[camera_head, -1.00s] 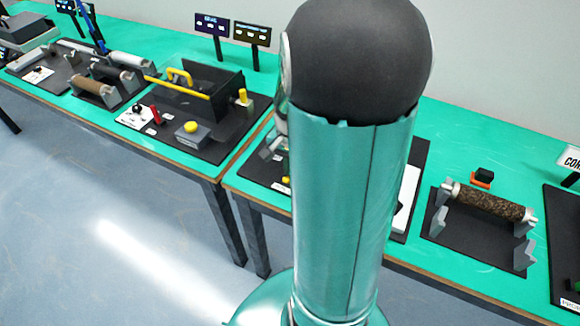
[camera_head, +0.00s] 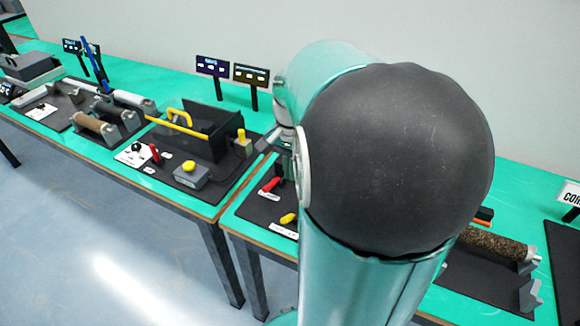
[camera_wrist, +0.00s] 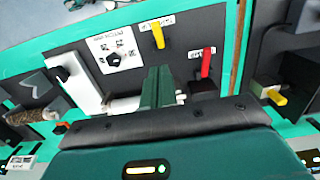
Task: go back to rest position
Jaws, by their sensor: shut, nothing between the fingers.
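My gripper (camera_wrist: 158,88) shows in the wrist view as two green fingers pressed together, with nothing between them. It is over a dark station board (camera_wrist: 130,50) with a yellow lever (camera_wrist: 158,36), a red lever (camera_wrist: 206,62) and a white panel with a black knob (camera_wrist: 114,60). In the head view my arm fills the middle right and hides much of the bench behind it. I cannot make out the fingers there.
The green bench (camera_head: 150,82) carries several stations. A black box with yellow handle (camera_head: 210,130) and yellow button (camera_head: 188,166) stand left of my arm. A speckled brown roller (camera_head: 492,242) is at right. Floor in front is clear.

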